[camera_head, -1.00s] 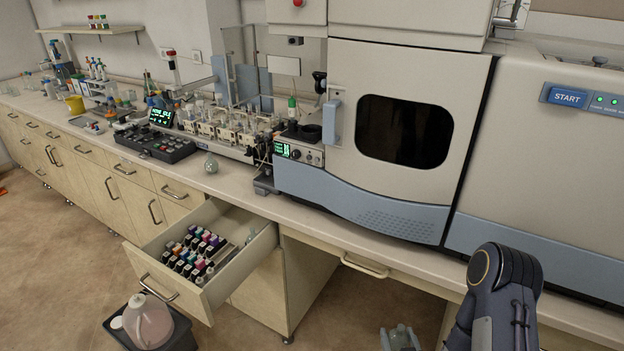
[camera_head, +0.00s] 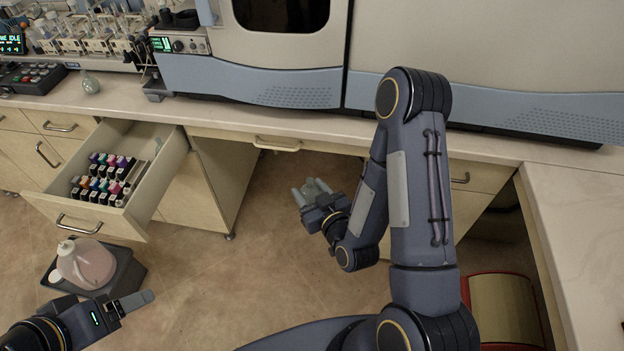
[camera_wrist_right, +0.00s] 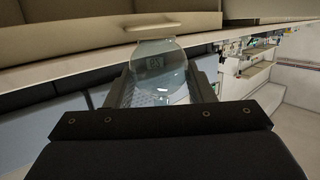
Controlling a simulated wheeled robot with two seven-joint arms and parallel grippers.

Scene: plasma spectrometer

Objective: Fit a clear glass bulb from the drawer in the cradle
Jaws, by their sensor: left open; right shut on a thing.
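My right gripper (camera_head: 312,190) is shut on a clear glass bulb (camera_wrist_right: 160,78) and holds it in the air over the floor, in front of the counter. In the right wrist view the bulb sits between both fingers, its round body see-through. In the head view the bulb is small and hard to make out. The open drawer (camera_head: 165,176) at the left holds several dark bottles with coloured caps (camera_head: 103,180) and slim pale items along its right side. My left gripper (camera_head: 125,306) is open and empty at the lower left. I cannot clearly identify the cradle.
A pink-filled jug (camera_head: 86,264) stands in a dark tub (camera_head: 122,276) on the floor, near my left gripper. The large spectrometer (camera_head: 270,82) fills the back. The floor below the counter is open.

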